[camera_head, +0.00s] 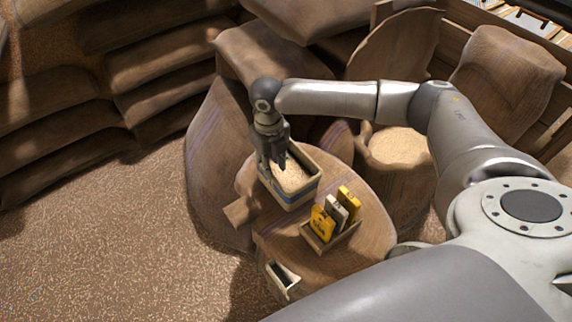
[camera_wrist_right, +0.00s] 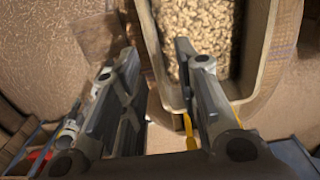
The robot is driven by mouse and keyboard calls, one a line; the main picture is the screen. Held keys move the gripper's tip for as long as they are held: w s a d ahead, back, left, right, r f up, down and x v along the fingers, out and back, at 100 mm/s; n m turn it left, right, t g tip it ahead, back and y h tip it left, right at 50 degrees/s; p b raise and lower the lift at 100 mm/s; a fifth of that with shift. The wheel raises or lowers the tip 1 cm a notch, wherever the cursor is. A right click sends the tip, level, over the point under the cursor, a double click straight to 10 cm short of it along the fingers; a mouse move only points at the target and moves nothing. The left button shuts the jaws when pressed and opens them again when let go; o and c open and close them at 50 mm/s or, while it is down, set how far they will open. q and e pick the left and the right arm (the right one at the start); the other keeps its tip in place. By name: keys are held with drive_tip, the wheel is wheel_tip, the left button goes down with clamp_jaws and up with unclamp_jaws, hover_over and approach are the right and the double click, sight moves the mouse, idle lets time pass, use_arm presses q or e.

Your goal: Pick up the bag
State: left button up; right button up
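Several large brown burlap bags are in the head view, one standing behind the round surface (camera_head: 213,150) and others stacked at the left (camera_head: 160,65). Small yellow and white packets (camera_head: 335,212) stand in a wooden tray. I cannot tell which of these is the task's bag. My right gripper (camera_head: 273,160) is over the left part of a bin of pale grains (camera_head: 297,200). In the right wrist view its two fingers (camera_wrist_right: 157,55) are apart, with the bin's wall (camera_wrist_right: 158,60) showing between them and no bag between them. My left gripper is out of view.
The round surface (camera_head: 365,205) holds the bin and the packet tray (camera_head: 333,240). A small open box (camera_head: 283,281) is at its front. An open sack of grain (camera_head: 397,148) stands behind. Grain-covered floor (camera_head: 120,240) is open at the left.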

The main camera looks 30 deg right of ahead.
drive_tip(key=f, duration=0.4)
drive_tip(key=shift+s+a, duration=0.2)
drive_tip(key=shift+s, duration=0.15)
drive_tip(key=shift+w+f, duration=0.1)
drive_tip(key=shift+f, duration=0.25)
drive_tip(key=p, duration=0.1)
hover_over(272, 193)
drive_tip(key=f, duration=0.4)
drive_tip(key=shift+w+d+f, duration=0.1)
drive_tip(key=shift+w+f, duration=0.1)
drive_tip(key=shift+f, duration=0.1)
drive_tip(key=shift+c, duration=0.3)
clamp_jaws()
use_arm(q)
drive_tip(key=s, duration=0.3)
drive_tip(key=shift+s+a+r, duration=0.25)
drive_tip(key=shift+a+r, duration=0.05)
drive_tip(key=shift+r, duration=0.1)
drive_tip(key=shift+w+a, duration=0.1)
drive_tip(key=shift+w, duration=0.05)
use_arm(e)
drive_tip(key=shift+w, duration=0.1)
